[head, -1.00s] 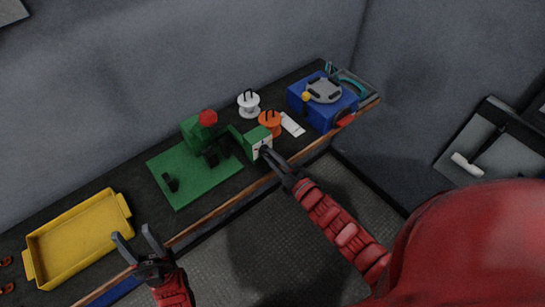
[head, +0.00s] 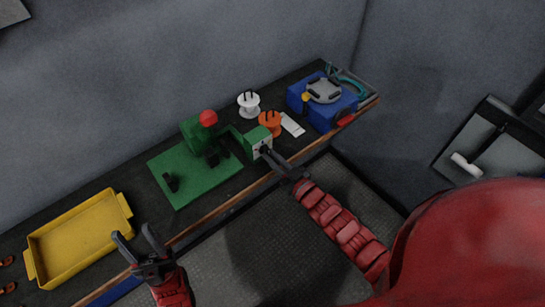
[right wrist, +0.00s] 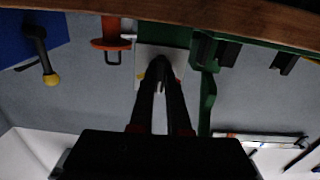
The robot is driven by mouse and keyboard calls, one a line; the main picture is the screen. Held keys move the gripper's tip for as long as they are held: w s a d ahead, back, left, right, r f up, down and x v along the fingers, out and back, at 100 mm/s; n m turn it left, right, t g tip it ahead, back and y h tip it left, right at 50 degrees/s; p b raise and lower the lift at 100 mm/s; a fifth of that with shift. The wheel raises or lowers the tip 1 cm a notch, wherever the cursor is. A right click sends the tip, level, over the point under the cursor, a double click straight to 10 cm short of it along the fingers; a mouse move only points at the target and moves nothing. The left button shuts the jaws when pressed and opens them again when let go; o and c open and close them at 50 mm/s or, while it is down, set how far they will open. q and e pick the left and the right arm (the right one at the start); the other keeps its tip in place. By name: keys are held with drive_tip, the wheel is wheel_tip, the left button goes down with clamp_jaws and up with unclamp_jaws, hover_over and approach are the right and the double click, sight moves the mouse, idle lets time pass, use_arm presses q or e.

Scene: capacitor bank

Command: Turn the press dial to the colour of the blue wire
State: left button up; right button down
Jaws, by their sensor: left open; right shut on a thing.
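The green press stands on a green base plate (head: 190,186) in the middle of the bench, with a red ball knob (head: 208,118) on top. At its right is a green box with a white dial face (head: 256,139), which also shows in the right wrist view (right wrist: 178,56). My right gripper (head: 266,152) is shut on the small dark dial at that face; its fingertips (right wrist: 161,62) hide most of the dial, so its setting cannot be read. My left gripper (head: 138,240) is open and empty near the yellow tray. I cannot make out a blue wire.
A yellow tray (head: 35,242) lies at the left. A white spool (head: 248,106), an orange spool (head: 270,128) and a white card (head: 292,125) stand or lie right of the press. A blue block (head: 320,117) with a grey round top sits at the bench's right end.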

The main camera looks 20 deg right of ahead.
drive_tip(key=shift+f, duration=0.1)
idle(0.3)
drive_tip(key=c, duration=0.9)
unclamp_jaws()
drive_tip(key=shift+s, duration=0.1)
drive_tip(key=p+v, duration=0.1)
drive_tip(key=v, duration=1.6)
drive_tip(key=shift+s+p, duration=0.15)
drive_tip(key=shift+p, duration=0.25)
